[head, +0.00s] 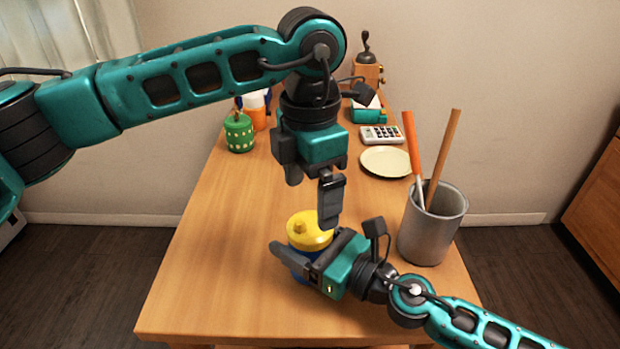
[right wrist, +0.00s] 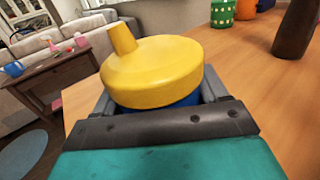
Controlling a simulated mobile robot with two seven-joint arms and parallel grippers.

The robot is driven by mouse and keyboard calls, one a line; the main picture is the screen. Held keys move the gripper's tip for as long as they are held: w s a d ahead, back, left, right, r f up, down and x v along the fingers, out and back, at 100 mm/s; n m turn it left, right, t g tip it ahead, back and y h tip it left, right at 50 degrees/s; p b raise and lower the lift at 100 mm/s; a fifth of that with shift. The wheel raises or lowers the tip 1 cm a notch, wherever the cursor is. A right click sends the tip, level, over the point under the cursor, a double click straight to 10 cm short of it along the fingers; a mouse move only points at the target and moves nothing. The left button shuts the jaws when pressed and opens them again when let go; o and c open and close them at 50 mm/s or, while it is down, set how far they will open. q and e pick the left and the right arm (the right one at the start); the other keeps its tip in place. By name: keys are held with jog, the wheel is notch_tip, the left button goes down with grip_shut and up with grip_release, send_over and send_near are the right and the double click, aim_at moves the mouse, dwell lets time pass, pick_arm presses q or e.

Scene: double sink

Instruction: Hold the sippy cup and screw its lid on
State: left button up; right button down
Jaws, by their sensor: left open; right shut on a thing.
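The sippy cup (head: 291,262) is blue and stands on the wooden table near its front. Its yellow lid (head: 310,230) with a small spout sits on top of the cup; it also shows in the right wrist view (right wrist: 155,70), looking slightly tilted there. I cannot tell whether it is screwed tight. My right gripper (head: 292,255) is shut on the cup body from the right, below the lid. My left gripper (head: 312,202) is open and points down just above the lid, with one finger in front of it. It does not visibly hold the lid.
A grey metal pot (head: 432,232) with two long sticks stands at the right. A cream plate (head: 386,161), a calculator (head: 381,134) and a teal box (head: 369,113) lie further back. A green dotted container (head: 239,133) stands at the back left. The table's left front is clear.

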aim_at(310, 224)
pick_arm(q)
jog(key=m, duration=0.5)
jog(key=shift+r+m, duration=0.35)
jog(key=shift+m, duration=0.05)
jog(key=m, duration=0.4)
jog(key=shift+r, duration=0.25)
jog(key=shift+f, duration=4.05)
